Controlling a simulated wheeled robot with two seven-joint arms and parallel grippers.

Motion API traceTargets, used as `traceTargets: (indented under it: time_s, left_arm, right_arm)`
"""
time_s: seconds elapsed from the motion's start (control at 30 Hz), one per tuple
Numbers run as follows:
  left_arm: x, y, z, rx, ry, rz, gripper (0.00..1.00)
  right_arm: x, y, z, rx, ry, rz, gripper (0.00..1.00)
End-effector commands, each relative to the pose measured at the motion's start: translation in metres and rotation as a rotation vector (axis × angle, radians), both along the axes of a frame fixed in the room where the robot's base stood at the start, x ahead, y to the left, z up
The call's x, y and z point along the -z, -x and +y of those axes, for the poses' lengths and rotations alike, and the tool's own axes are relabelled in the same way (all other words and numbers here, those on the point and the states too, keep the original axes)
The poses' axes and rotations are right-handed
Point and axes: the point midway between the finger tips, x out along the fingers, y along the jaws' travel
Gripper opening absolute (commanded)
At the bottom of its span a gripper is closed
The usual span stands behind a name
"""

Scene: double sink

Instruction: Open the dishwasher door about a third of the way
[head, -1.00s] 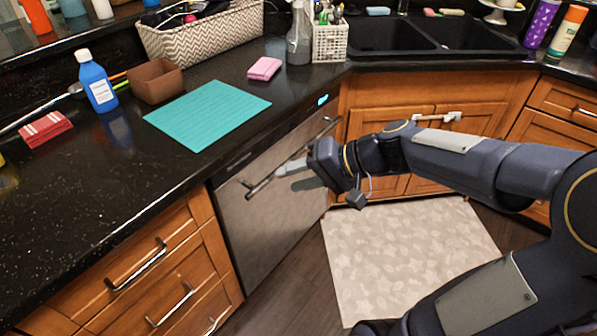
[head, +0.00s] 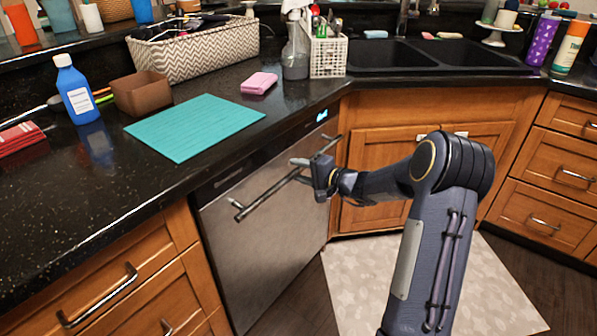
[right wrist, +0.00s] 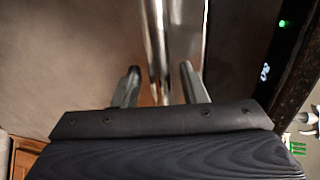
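The dishwasher (head: 265,225) has a steel front under the black counter, and its door looks shut, upright in line with the cabinets. Its long bar handle (head: 262,197) runs across the upper part of the door. My right gripper (head: 300,170) is at the handle, right of its middle. In the right wrist view, the two fingers of my right gripper (right wrist: 160,85) are apart, with the handle bar (right wrist: 157,40) between them and gaps showing on both sides. The steel door (right wrist: 70,60) lies behind the bar. My left gripper is in no view.
Wooden drawers (head: 130,290) with bar handles stand left of the dishwasher, and the sink cabinet (head: 375,155) stands right of it. A pale patterned mat (head: 490,285) covers floor to the right. Dark floor in front of the door is clear.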

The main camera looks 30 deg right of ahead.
Motion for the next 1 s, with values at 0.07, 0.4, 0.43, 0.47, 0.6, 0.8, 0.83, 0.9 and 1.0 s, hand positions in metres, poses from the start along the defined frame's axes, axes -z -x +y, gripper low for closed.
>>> traceTargets:
  time_s: [0.07, 0.4, 0.43, 0.47, 0.6, 0.8, 0.83, 0.9, 1.0]
  left_arm:
    - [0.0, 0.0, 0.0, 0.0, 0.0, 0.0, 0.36]
    - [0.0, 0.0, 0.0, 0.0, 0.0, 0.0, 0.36]
    - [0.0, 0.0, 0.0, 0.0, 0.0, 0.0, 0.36]
    - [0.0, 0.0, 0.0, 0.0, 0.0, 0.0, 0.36]
    - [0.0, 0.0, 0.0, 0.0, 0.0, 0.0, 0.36]
    - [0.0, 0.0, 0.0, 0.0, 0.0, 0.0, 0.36]
    - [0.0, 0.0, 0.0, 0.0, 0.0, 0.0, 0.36]
    - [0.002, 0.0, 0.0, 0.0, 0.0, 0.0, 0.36]
    - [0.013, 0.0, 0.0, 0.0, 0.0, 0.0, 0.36]
  right_arm:
    - [0.002, -0.005, 0.002, 0.0, -0.001, 0.001, 0.39]
    - [0.002, -0.007, 0.003, 0.0, -0.001, 0.001, 0.33]
    - [0.002, -0.007, 0.003, 0.0, -0.001, 0.001, 0.29]
    - [0.002, -0.007, 0.003, 0.0, -0.001, 0.001, 0.25]
    - [0.002, -0.007, 0.003, 0.0, -0.001, 0.001, 0.07]
    - [0.002, -0.007, 0.003, 0.0, -0.001, 0.001, 0.0]
    - [0.002, -0.007, 0.003, 0.0, -0.001, 0.001, 0.0]
    - [0.003, -0.006, 0.003, 0.0, -0.001, 0.0, 0.0]
    - [0.008, 0.001, -0.002, 0.003, -0.005, -0.011, 0.0]
